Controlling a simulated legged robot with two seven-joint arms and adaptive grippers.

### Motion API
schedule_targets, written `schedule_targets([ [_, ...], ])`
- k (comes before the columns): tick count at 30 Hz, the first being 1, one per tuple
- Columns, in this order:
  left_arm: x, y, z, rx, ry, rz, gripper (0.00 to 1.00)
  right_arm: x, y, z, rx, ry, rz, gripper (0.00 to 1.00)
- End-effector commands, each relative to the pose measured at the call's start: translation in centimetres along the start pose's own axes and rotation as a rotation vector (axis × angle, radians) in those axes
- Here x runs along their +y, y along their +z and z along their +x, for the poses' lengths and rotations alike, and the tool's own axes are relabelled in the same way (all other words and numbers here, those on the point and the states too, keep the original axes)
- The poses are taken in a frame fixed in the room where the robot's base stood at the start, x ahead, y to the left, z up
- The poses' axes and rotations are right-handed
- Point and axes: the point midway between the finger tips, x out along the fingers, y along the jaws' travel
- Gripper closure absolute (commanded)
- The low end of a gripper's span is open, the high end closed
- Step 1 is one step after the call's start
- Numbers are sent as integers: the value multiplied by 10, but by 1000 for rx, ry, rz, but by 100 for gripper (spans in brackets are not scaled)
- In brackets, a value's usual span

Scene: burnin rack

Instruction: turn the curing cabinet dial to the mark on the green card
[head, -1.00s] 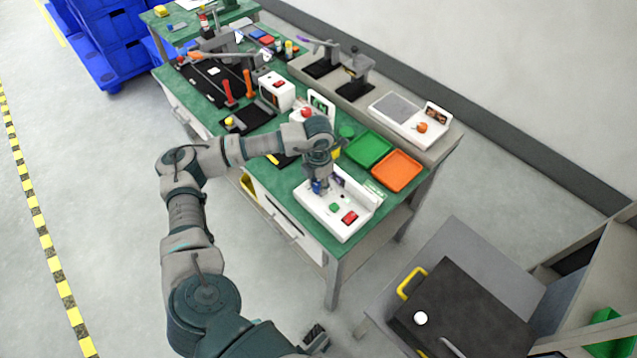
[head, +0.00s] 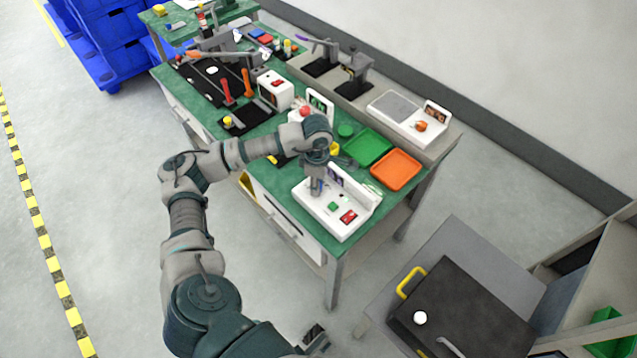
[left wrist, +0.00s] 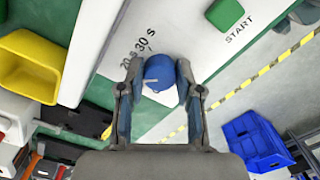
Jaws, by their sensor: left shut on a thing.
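My left gripper (head: 316,190) reaches down to the panel. In the left wrist view the gripper (left wrist: 159,78) has its fingers shut on the dial from both sides. In the head view the gripper hides the dial. A small greenish card (head: 373,188) lies behind the panel; its mark is too small to read.
A green START button (left wrist: 224,14) is near the dial. A green tray (head: 368,149) and an orange tray (head: 396,170) are behind the cabinet. A yellow bin (left wrist: 30,65) shows at left in the wrist view. The floor in front of the bench is clear.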

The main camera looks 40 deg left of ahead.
Motion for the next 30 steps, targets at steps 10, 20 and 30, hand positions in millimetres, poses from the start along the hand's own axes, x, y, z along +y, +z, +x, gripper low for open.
schedule_targets([
  [10,3,-2,-2,4,8,237,100,3,6,-14,-10,6,-6,100],
  [20,3,-2,-3,4,10,338,100,2,6,-21,-4,6,-5,100],
  [30,4,-2,-4,3,13,351,100,1,2,-25,5,1,3,100],
])
